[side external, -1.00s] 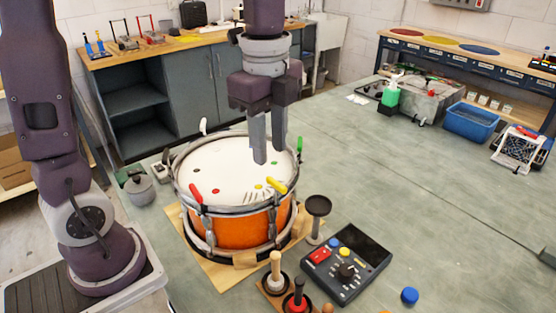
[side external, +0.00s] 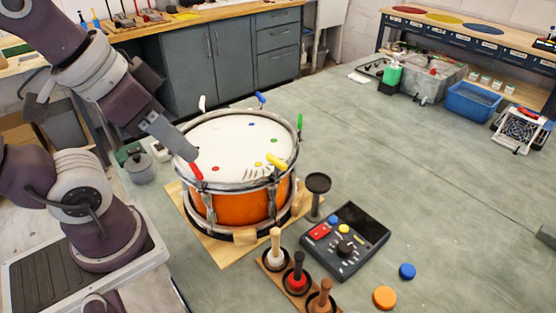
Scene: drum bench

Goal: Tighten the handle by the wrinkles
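An orange drum (side external: 230,207) with a white head stands on a wooden board. Dark wrinkle lines (side external: 254,173) mark the head at its front right. The yellow handle (side external: 277,162) sits on the rim right by these wrinkles. The red handle (side external: 196,170) is at the front left of the rim, the green handle (side external: 299,121) at the right, the blue handle (side external: 261,97) at the back and the white handle (side external: 202,103) at the back left. My gripper (side external: 187,152) is tilted over the left rim, close to the red handle and away from the yellow one. Its finger gap is hidden.
A black stand (side external: 317,190), a control box (side external: 345,241) and a wooden rack of pegs (side external: 297,278) stand right and in front of the drum. A grey pot (side external: 139,166) is at its left. Blue (side external: 407,271) and orange (side external: 384,297) discs lie in front.

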